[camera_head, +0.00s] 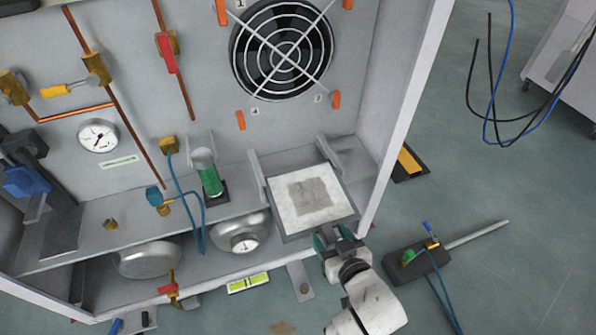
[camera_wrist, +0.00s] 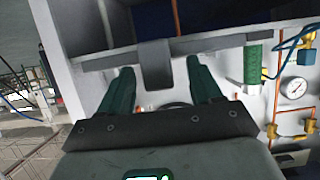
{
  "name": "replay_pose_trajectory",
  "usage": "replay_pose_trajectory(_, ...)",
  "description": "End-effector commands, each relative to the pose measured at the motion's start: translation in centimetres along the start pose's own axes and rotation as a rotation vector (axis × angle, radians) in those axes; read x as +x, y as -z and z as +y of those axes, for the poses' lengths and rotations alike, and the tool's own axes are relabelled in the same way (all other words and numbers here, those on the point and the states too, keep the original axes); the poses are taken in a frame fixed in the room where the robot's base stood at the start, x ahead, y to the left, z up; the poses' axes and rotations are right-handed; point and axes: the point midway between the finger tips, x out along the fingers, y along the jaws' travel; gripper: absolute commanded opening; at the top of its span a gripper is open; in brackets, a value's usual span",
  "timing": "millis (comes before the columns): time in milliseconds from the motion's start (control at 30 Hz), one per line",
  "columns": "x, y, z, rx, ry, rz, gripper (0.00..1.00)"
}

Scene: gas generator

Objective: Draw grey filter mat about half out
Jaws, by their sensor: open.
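The filter mat (camera_head: 290,220) is a pale square pad with a darker grey patch in its middle. It lies in a grey frame (camera_head: 284,238) on the cabinet shelf, below the fan. My gripper (camera_head: 333,235) is at the frame's near edge, with its teal fingers apart. In the wrist view, a grey tab (camera_wrist: 156,68) hangs from a grey bar between the two open fingers, and they look clear of it. The mat's top surface cannot be made out in the wrist view.
A green cylinder (camera_head: 209,178) stands left of the frame. The cabinet's right side wall (camera_head: 405,110) rises close to its right. A pressure gauge (camera_head: 99,135) and copper pipes are at left. A dark block with a rod (camera_head: 408,262) lies on the floor at right.

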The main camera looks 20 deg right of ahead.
Motion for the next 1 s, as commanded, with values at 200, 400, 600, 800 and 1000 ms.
replay_pose_trajectory(200,-3.8,0.1,0.0,0.0,0.001,-0.003,0.64)
replay_pose_trajectory(400,-7.5,0.1,-0.1,0.001,0.001,-0.002,0.64)
replay_pose_trajectory(600,-9.7,0.1,0.0,0.0,0.0,0.001,0.64)
replay_pose_trajectory(800,-10.3,0.0,0.0,-0.001,0.0,0.001,0.64)
replay_pose_trajectory(1000,-10.3,-1.4,2.2,0.002,-0.049,-0.131,0.64)
